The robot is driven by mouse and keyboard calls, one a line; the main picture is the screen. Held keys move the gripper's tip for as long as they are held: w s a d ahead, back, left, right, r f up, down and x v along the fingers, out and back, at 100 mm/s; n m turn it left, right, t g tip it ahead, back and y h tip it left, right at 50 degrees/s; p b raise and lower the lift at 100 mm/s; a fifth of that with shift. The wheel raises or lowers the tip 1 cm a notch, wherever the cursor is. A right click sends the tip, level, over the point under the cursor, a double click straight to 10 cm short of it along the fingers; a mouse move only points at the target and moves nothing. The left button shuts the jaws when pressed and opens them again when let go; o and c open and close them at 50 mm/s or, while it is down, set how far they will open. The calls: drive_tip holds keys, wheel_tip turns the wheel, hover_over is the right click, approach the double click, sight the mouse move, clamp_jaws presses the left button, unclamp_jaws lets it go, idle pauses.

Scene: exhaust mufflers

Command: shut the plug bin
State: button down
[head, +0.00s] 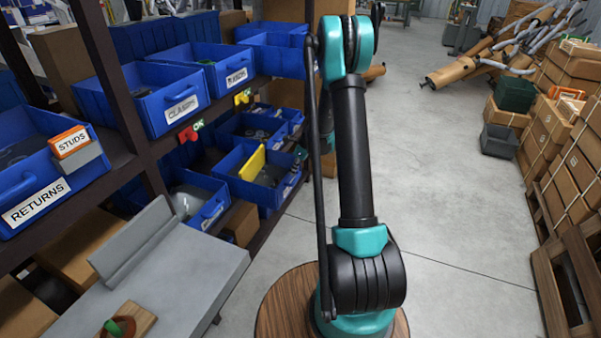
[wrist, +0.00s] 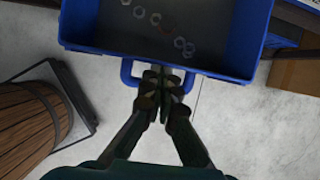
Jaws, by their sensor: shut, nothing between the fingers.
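In the wrist view a blue bin (wrist: 255,40) stands pulled out, with several small ring-shaped parts (wrist: 158,27) on its dark floor. Its blue handle (wrist: 127,72) projects from the near wall. My gripper (wrist: 164,82) is shut and empty, its fingertips over the middle of the handle; I cannot tell whether they touch it. In the head view my arm rises in the middle and hides its own end. Blue bins stand at the left, including an upper labelled bin (head: 236,77) and a lower open bin (head: 237,187). Their labels are too small to read surely as plug.
A bin marked RETURNS (head: 35,203) holds a STUDS block (head: 69,142) at far left. A grey table (head: 190,270) stands in front of the shelves. Cartons (head: 585,165) and a pallet (head: 560,270) line the right. The floor (head: 450,200) between is clear.

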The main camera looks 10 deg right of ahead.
sight(251, 158)
drive_tip(key=w+a, duration=0.4)
drive_tip(key=a, duration=0.1)
drive_tip(key=w+a, duration=0.4)
drive_tip(key=a, duration=0.2)
drive_tip(key=w+a, duration=0.4)
drive_tip(key=a, duration=0.1)
drive_tip(key=shift+w+a, duration=0.1)
drive_tip(key=shift+a, duration=0.25)
